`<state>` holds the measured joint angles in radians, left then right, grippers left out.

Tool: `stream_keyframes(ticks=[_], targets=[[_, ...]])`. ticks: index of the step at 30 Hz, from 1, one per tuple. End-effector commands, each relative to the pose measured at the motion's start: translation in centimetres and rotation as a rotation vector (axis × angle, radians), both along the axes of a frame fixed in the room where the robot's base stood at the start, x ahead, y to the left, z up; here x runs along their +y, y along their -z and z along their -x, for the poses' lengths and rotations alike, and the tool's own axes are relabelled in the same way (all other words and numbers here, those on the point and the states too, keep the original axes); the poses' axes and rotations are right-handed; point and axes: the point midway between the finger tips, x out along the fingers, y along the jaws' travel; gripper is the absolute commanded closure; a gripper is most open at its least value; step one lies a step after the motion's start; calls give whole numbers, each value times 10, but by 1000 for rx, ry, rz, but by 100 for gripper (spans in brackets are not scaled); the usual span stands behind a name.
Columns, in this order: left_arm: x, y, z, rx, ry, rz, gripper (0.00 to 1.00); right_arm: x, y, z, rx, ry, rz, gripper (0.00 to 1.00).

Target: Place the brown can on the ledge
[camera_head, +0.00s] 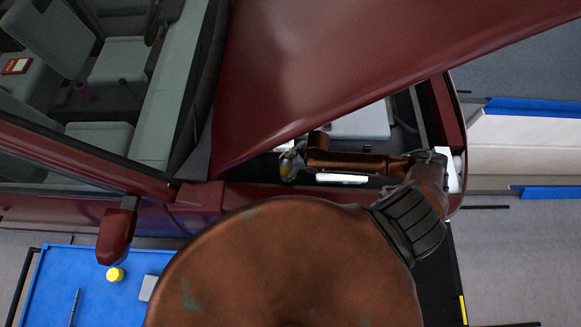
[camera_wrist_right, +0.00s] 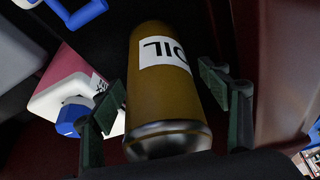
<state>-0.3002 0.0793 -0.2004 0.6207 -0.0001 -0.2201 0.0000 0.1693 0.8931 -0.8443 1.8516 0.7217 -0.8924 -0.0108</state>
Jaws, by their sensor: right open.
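The brown can (camera_wrist_right: 165,85), golden-brown with a white OIL label and a silver metal rim, stands between the fingers of my right gripper (camera_wrist_right: 162,80) in the right wrist view. The fingers are apart, one on each side of the can. A gap shows on the right side; on the left I cannot tell whether finger and can touch. In the head view my right gripper (camera_head: 290,163) is small at the end of my brown arm, under the raised red hood. The can is not clear there. I cannot make out the ledge for certain. My left gripper is not in view.
The red car's raised hood (camera_head: 340,70) covers much of the space above my right arm. A white container with a blue cap (camera_wrist_right: 70,112) is left of the can. A blue table (camera_head: 55,275) with a yellow item (camera_head: 115,274) stands at lower left.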

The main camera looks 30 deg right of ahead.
Motion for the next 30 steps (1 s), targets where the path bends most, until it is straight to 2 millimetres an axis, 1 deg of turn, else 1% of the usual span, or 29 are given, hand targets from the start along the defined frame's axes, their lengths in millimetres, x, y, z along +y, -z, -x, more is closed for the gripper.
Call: stream_keyframes(ticks=[5,8,15,21,25,30], targets=[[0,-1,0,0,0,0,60,-2,-6,1,-1,0,0,31],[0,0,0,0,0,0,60,-7,-19,5,-2,0,-1,31],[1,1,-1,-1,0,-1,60,-23,-65,19,-3,-1,1,31],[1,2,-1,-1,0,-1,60,-31,-97,28,-2,-1,0,31],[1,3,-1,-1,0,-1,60,-33,-109,30,-1,-1,1,31],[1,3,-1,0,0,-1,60,-33,-114,31,1,-1,0,31]])
